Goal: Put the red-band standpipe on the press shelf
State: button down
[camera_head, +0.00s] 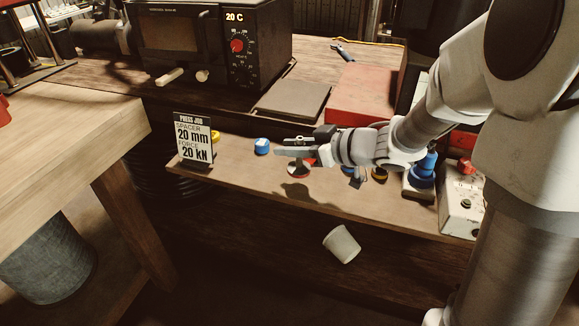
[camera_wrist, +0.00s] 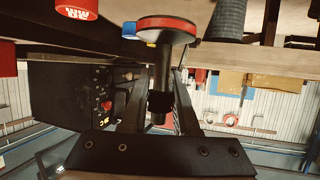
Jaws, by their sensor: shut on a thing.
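The red-band standpipe shows in the wrist view, with its round red-rimmed base (camera_wrist: 165,24) and a dark stem between my fingers. My fingers and arm hide much of the stem in the head view. I cannot tell which surface is the press shelf.
A press job sign (camera_head: 194,141) stands at the shelf's left end. A blue-topped piece (camera_head: 262,146) is left of my gripper; more coloured pieces stand right of it. A white cup (camera_head: 341,244) lies lower down. A wooden table (camera_head: 70,130) is at left.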

aim_at(296, 163)
jog(key=shift+f+b, duration=0.95)
jog(key=shift+f, duration=1)
jog(key=shift+f, duration=0.15)
jog(key=c, duration=0.7)
grip_release()
jog(key=shift+o, duration=0.2)
